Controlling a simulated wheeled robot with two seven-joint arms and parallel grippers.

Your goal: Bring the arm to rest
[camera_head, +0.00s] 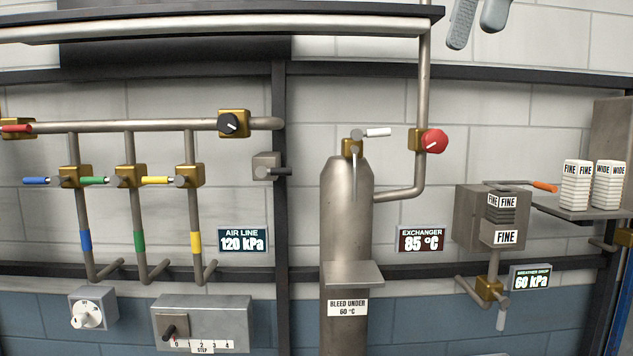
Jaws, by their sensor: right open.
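My right gripper (478,20) shows at the top edge, right of the middle. Only its two grey fingers are in view, apart, with nothing between them. It hangs in front of the upper wall, clear of the pipes and up and right of the red knob (434,141). The rest of my right arm is out of the picture. My left gripper is not in view.
A steel vessel (347,215) with a white-handled valve stands mid-picture. Blue, green and yellow valves (127,176) line the left. A filter box (489,219) and a shelf (577,211) of white cartridges stand right.

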